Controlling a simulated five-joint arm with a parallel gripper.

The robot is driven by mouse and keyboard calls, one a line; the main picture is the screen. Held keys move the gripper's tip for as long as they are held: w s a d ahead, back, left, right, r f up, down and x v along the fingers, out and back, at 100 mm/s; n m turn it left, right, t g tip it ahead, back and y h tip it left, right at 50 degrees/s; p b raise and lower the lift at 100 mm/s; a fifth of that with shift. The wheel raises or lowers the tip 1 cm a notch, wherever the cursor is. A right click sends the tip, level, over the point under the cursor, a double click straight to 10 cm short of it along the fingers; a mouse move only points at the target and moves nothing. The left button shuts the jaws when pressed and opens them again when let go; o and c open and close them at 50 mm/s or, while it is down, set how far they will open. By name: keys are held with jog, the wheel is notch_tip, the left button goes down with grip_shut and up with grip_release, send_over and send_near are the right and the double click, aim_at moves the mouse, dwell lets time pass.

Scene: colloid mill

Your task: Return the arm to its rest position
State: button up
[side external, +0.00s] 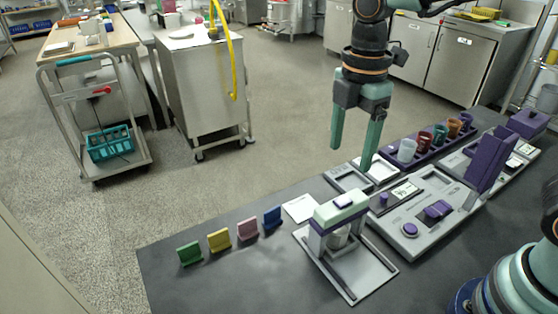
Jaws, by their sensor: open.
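My gripper (369,142) hangs in the upper middle of the side external view, its two green fingers pointing down. The fingers are apart with nothing between them. It is above the far edge of the dark table (240,288), near a small grey tray. The colloid mill cannot be singled out for certain. A grey and purple machine with a raised purple lid (487,160) stands at the right. A smaller station with a light green top (340,208) stands at the front middle, with a pale cup under its arch.
Several coloured cups (424,142) sit in a purple rack at the back right. Green, yellow (219,240), pink and blue cards stand upright along the left, near a white sheet (299,208). The table's front left is clear. A trolley and steel cabinet (205,90) stand beyond.

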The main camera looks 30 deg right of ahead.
jog(key=shift+d+r, duration=0.1)
jog(key=shift+r, duration=0.1)
jog(key=s+d+r+m+t, duration=0.1)
jog(key=d+m+t, duration=0.1)
jog(key=d+m, duration=0.3)
jog(key=s+d+r+m+t, duration=0.1)
jog(key=d+m, duration=0.5)
jog(key=m, duration=0.7)
jog(key=s+t, duration=0.1)
jog(key=t, duration=0.1)
jog(key=shift+s+d+t, duration=0.15)
jog(key=shift+s+t, duration=0.1)
jog(key=shift+t, duration=0.05)
